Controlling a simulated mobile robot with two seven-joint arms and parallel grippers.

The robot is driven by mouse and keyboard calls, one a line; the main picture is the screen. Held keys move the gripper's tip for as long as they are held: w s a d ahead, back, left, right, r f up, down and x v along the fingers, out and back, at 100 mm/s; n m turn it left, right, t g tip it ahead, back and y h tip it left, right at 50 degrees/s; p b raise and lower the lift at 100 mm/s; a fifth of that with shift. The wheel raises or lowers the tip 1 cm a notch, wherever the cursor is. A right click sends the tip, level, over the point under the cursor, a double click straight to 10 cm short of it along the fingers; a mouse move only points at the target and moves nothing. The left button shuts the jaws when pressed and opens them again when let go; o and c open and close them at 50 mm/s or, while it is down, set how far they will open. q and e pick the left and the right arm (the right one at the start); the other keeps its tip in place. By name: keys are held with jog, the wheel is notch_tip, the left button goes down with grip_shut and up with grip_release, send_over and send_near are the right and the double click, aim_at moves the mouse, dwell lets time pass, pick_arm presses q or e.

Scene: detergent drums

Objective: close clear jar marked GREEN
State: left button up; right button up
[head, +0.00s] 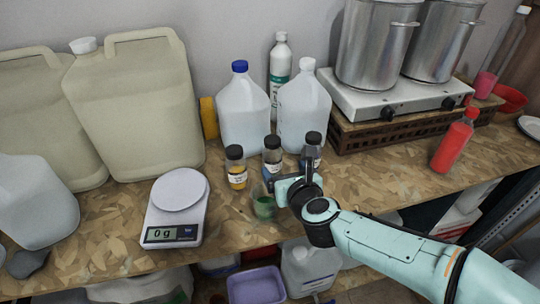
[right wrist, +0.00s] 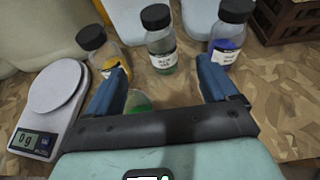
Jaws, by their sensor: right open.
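A clear jar with green contents (head: 264,206) stands near the table's front edge in the head view, and no lid shows on it. Its label is not readable. It also shows in the right wrist view (right wrist: 138,101), partly hidden by my gripper. My right gripper (head: 284,186) is open beside and above this jar. In the right wrist view its blue fingers (right wrist: 163,75) are spread, with nothing gripped. Three black-capped jars stand behind: one yellow (head: 237,174), a middle one (head: 272,158), and one with blue-violet contents (right wrist: 226,45). My left gripper is out of view.
A white scale (head: 174,210) reading 0 g stands left of the jars. Large jugs (head: 243,112) and a bottle (head: 279,65) stand behind. A stove with steel pots (head: 375,45) and a red bottle (head: 455,142) are at right. The table right of the jars is fairly clear.

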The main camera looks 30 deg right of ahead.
aim_at(275, 157)
jog(key=shift+s, duration=0.2)
jog(key=b+x, duration=0.1)
jog(key=x, duration=0.6)
jog(key=shift+w, duration=0.15)
jog(key=shift+w+d+f, duration=0.1)
jog(key=shift+w+f, duration=0.1)
jog(key=shift+w, duration=0.3)
jog(key=shift+x, duration=2.6)
jog(key=c, duration=1.2)
jog(key=shift+o, duration=0.2)
